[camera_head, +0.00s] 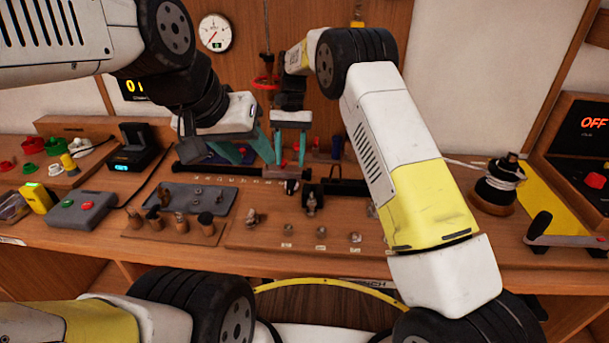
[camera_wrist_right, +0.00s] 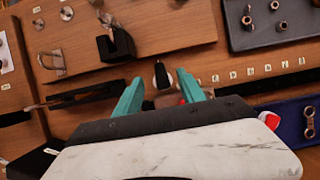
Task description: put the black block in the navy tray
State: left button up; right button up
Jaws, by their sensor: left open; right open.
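A black block with a notch (camera_head: 312,196) stands on the wooden board near the middle of the bench. It also shows in the right wrist view (camera_wrist_right: 117,46), up and left of the fingers; I cannot tell for certain that it is the task's block. The navy tray (camera_wrist_right: 293,111) holds copper-coloured fittings at the right edge of the wrist view. In the head view it is mostly hidden behind my left gripper (camera_head: 250,158), which is open and empty. My right gripper (camera_head: 290,163) is open and empty, its teal fingers above a small black-and-white knob (camera_wrist_right: 162,76).
A grey tray (camera_head: 180,192) with small fittings lies front left of the block. A long black bar (camera_head: 235,170) lies behind it. Several small metal pieces stand on the front boards. My two grippers are close together.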

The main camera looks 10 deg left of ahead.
aim_at(290, 187)
jog(key=x, duration=0.8)
jog(key=shift+w+d+f, duration=0.1)
jog(key=shift+w+f, duration=0.2)
grip_shut()
